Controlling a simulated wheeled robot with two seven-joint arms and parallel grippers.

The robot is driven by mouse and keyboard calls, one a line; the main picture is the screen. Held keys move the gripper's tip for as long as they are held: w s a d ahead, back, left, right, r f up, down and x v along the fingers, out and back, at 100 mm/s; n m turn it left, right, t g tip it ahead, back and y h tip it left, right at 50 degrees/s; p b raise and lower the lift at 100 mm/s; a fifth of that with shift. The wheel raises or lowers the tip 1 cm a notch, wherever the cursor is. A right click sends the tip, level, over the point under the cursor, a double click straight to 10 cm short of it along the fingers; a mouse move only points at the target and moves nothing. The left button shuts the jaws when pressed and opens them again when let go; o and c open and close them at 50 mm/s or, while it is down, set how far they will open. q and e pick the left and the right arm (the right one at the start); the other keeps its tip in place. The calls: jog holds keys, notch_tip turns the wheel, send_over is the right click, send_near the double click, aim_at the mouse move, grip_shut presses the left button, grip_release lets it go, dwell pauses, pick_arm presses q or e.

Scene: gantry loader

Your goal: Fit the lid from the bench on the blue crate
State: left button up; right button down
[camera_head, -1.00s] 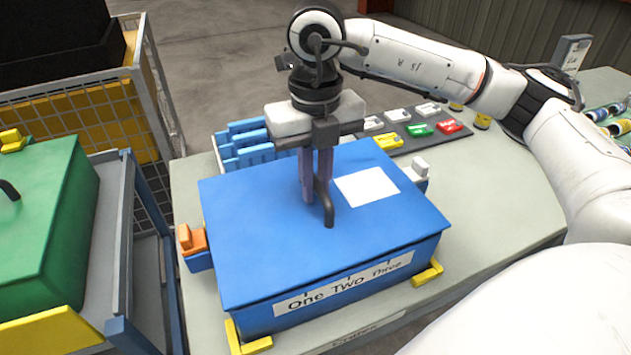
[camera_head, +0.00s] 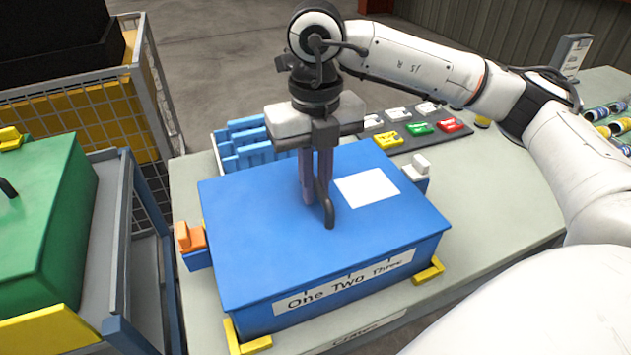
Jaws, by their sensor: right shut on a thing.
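The blue crate (camera_head: 350,291) stands on the bench between yellow corner brackets, with a label reading "One Two Three" on its front. The blue lid (camera_head: 260,240) lies over the crate's top, with a white sheet on it and a dark handle (camera_head: 328,212) at its middle. Its edges look about in line with the crate's walls; I cannot tell whether it is fully seated. My right gripper (camera_head: 318,200) points down over the lid and is shut on the handle. The fingers partly hide the handle. My left gripper is not in view.
An orange latch (camera_head: 190,238) sits at the crate's left side and a white-grey latch (camera_head: 418,167) at its right. Blue racks (camera_head: 250,145) and a dark tray (camera_head: 455,139) with coloured pieces lie behind. A green crate (camera_head: 40,220) stands left on a cart.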

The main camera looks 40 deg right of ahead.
jog(key=shift+f, duration=0.45)
jog(key=c, duration=1.7)
grip_release()
notch_tip(320, 180, up, 9)
jog(key=shift+r, duration=0.45)
jog(key=shift+r+p, duration=0.25)
jog(key=shift+p, duration=0.05)
